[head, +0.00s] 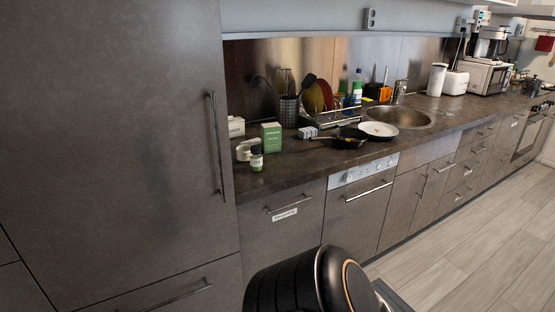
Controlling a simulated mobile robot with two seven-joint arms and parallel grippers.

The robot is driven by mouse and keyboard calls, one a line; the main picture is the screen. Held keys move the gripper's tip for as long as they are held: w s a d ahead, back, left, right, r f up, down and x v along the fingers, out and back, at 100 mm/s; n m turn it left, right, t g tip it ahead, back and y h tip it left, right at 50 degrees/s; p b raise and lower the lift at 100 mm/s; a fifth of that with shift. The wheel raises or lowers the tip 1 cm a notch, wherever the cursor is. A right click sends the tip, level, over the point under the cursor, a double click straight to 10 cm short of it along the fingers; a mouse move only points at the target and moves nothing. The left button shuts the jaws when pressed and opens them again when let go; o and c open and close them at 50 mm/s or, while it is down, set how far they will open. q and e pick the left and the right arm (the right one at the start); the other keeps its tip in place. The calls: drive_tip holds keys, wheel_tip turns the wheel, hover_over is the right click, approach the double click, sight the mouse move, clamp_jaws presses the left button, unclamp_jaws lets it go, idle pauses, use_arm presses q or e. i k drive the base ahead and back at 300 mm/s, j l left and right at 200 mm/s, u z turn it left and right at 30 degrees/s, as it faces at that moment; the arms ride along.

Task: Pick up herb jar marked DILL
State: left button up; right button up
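A small jar (256,158) with a white cap, green contents and a pale label stands upright on the dark countertop (285,178), close to the front edge at its left end. The label is too small to read, so I cannot tell whether it says DILL. Neither of my grippers is in view. A black rounded part of my own body shows at the bottom centre.
A green box (271,137) and pale items (245,149) stand close to the jar. A pan (347,138), a white plate (378,130), a dish rack (330,117) and a sink (398,117) lie right. A tall cabinet (120,130) borders the counter left.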

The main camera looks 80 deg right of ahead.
sight(256, 157)
drive_tip(key=z, duration=1.55)
drive_tip(key=j+z, duration=0.1)
drive_tip(key=z, duration=0.3)
drive_tip(key=j+z, duration=0.1)
drive_tip(key=z, duration=0.3)
drive_tip(key=i+j+z, duration=0.1)
drive_tip(key=z, duration=0.3)
drive_tip(key=j, duration=0.45)
